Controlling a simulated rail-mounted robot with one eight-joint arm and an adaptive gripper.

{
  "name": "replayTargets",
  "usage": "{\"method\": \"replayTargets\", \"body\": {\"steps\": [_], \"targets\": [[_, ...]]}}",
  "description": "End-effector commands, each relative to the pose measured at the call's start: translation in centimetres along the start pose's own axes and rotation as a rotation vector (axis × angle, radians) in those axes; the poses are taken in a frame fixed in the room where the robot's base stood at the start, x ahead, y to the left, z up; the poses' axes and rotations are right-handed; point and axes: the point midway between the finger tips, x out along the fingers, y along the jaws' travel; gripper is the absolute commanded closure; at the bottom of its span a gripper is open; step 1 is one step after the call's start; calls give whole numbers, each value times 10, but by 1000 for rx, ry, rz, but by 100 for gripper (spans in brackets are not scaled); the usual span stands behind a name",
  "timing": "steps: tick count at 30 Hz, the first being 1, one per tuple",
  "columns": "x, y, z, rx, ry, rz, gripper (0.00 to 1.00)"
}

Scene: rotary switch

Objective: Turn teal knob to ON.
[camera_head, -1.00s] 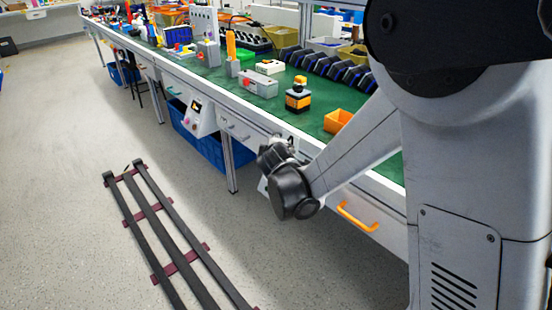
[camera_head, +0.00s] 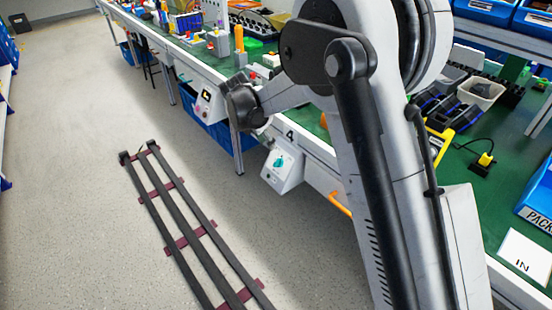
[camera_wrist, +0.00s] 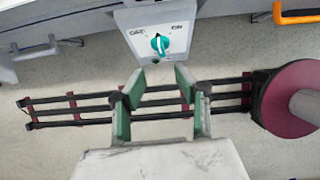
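The teal knob (camera_wrist: 160,43) sits on the white front of a switch box (camera_wrist: 151,18) at the top of the wrist view. Its panel has an OFF label at left and an ON label at right. The knob's pointer looks roughly upright, between the labels; its exact setting is unclear. In the head view the teal knob (camera_head: 279,162) shows on the white box (camera_head: 288,176) below the bench edge. My gripper (camera_wrist: 160,77) is open and empty, its green-padded fingers apart and short of the knob. Its fingers cannot be made out in the head view.
An orange drawer handle (camera_head: 340,203) is right of the box. Another control box with a small display (camera_head: 206,103) hangs further left. The green-topped bench (camera_head: 500,190) runs above. Dark floor rails (camera_head: 185,220) lie at left, with clear floor around.

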Motion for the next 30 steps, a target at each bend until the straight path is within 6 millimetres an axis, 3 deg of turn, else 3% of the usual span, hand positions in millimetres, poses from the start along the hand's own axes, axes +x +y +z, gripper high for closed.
{"method": "replayTargets", "body": {"steps": [6, 15, 21, 30], "targets": [[44, 0, 0, 4, 0, 0, 69], [92, 0, 0, 4, -1, 1, 69], [107, 0, 0, 3, -1, 1, 69], [110, 0, 1, 3, -1, 2, 69]]}}
